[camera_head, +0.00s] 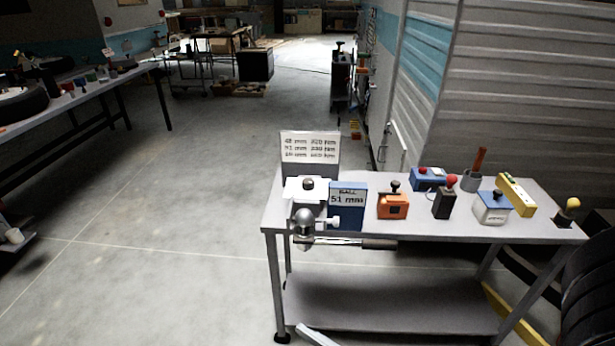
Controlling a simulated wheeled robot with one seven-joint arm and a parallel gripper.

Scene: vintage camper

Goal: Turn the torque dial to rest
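The torque dial cannot be told for certain at this size. An orange box (392,206) with a black knob (395,187) on top stands mid-bench and may carry it. At the bench's left end is a white fixture (297,190) with a dark knob (308,184). A silver ball (303,221) is in front of it. A metal bar with a dark handle (379,244) runs along the bench's front edge, just below the top. A blue card (347,207) reads "BALL 51 mm". A white chart (310,147) lists mm and Nm values. My gripper is not in view.
The grey bench (440,228) also bears a blue box (428,178), a black block with a red ball (444,202), a white-blue box (491,208) and a yellow bar (516,195). Tyres (590,285) stand at right.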

